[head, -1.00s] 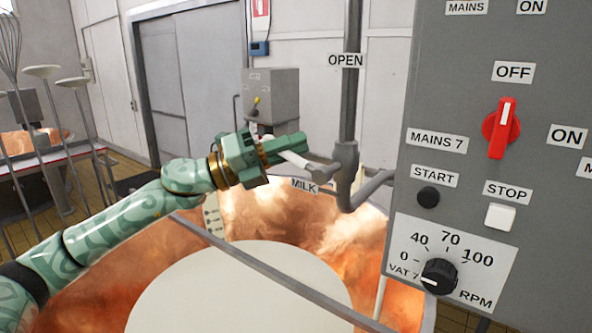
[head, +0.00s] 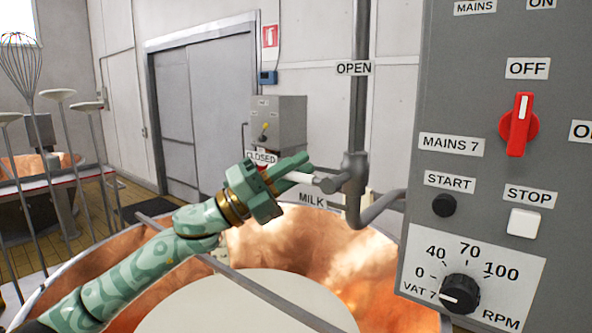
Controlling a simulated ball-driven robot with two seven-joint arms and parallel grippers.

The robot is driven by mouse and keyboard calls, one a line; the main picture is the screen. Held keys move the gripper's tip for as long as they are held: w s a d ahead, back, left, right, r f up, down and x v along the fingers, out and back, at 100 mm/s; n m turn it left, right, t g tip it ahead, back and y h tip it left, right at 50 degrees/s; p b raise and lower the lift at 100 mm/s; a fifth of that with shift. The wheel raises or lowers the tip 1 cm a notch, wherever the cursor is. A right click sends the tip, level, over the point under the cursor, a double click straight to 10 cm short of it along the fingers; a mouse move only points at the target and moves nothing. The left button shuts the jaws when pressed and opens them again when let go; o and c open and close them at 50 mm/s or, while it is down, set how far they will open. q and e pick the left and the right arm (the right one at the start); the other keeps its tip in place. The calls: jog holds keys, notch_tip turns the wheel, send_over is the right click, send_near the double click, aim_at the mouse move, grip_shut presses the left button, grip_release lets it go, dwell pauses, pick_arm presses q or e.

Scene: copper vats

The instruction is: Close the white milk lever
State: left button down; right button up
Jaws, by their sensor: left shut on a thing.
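The white milk lever (head: 302,177) sticks out to the left from the valve (head: 350,179) on a grey vertical pipe (head: 360,105). It lies nearly level, tilted slightly up toward its free end. My left gripper (head: 289,171) is shut on the lever's outer part, so that end is partly hidden. An OPEN label (head: 353,68) is on the pipe above the valve. A CLOSED label (head: 261,158) shows just above and left of the gripper. A MILK label (head: 312,199) is below the lever. My right gripper is not in view.
A copper vat (head: 290,247) lies below, with a pale surface (head: 250,308) inside and a grey bar (head: 245,283) across it. A grey control panel (head: 470,100) with knobs and buttons stands close on the right. Whisks and ladle-like tools (head: 62,115) are at left.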

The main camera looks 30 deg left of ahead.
pick_arm(q)
jog(key=c, duration=1.4)
grip_release()
jog(key=shift+f, duration=0.1)
jog(key=shift+s+a+f+b, duration=0.25)
jog(key=shift+a+f+b, duration=0.05)
jog(key=shift+f+b, duration=0.1)
jog(key=b+v, duration=0.4)
jog(key=v, duration=1.1)
jog(key=shift+s+a, duration=0.1)
jog(key=shift+s, duration=0.1)
